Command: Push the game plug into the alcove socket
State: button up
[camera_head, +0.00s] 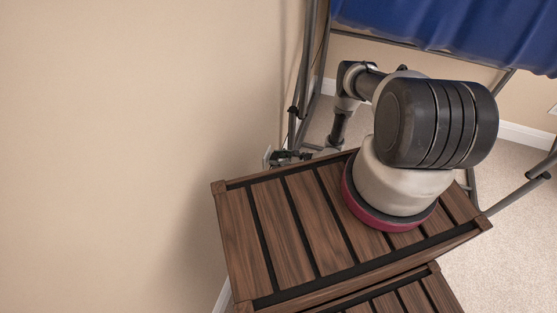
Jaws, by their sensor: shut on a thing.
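My gripper (286,156) is small and dark in the view, low beside the beige wall, past the far left edge of a slatted wooden top. It is shut on the game plug, whose outline is too small and too covered by the fingers to make out. A pale wall plate (267,155), which looks like the alcove socket, is on the wall just left of the fingertips. The gap between plug and socket is too small to judge, and I cannot tell whether they touch.
The slatted wooden top (285,225) fills the lower middle, below my arm. A grey metal frame (303,75) with blue fabric (450,30) stands behind my arm. The beige wall (130,130) closes off the left. Carpet (500,225) is open at the right.

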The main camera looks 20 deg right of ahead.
jog(key=shift+w+a, duration=0.35)
jog(key=shift+a, duration=0.1)
jog(key=o, duration=1)
jog(key=v, duration=1.2)
